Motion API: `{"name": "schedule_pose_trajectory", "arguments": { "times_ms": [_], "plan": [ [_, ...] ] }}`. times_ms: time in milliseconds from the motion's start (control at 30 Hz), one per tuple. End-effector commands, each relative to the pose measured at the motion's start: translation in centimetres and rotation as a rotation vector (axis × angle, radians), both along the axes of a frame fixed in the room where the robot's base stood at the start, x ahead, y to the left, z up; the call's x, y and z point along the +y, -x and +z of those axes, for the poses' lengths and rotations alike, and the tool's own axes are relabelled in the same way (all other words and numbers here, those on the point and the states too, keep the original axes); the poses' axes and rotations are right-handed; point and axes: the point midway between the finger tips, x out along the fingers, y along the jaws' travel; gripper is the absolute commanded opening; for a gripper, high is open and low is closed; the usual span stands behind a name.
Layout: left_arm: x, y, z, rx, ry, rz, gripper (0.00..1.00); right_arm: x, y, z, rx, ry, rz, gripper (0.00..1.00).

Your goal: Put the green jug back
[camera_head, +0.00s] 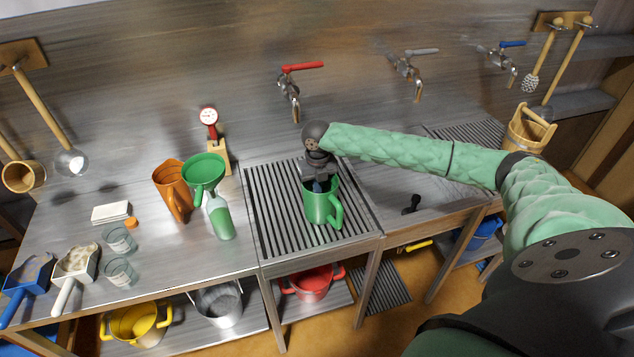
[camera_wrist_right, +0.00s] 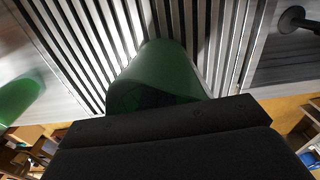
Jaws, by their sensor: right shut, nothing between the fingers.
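The green jug (camera_head: 317,208) stands upright on the slatted rack (camera_head: 262,200), its handle toward the right front. In the right wrist view the jug (camera_wrist_right: 165,65) is partly covered by my dark gripper body (camera_wrist_right: 165,140). My right gripper (camera_head: 320,185) points down at the jug's mouth. Its fingertips are at or just inside the rim; I cannot tell whether they touch it. The gripper is shut and holds nothing. My left gripper is not in view.
A red-handled tap (camera_head: 290,90) is on the wall behind the rack. Left of the rack stand a green bottle (camera_head: 221,219), a green funnel (camera_head: 203,171) and an orange jug (camera_head: 171,188). A small dark object (camera_head: 411,204) is to the right. The rack's front is clear.

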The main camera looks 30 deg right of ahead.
Motion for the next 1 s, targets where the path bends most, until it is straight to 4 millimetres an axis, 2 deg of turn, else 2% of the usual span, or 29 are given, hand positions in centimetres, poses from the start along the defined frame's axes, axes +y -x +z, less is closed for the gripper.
{"name": "schedule_pose_trajectory", "arguments": {
  "times_ms": [433, 600, 767, 1000],
  "plan": [
    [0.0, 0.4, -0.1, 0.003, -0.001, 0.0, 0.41, 0.0, -0.3, 0.0, -0.001, 0.0, 0.0, 0.0],
    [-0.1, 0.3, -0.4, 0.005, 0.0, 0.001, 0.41, -0.3, -2.1, -0.1, -0.002, -0.002, -0.002, 0.0],
    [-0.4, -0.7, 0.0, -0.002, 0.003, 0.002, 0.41, -0.7, -4.0, -0.1, -0.001, -0.001, -0.002, 0.0],
    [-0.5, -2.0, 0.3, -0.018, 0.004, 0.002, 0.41, -0.7, -4.0, 0.0, 0.0, -0.001, -0.001, 0.0]
  ]
}}
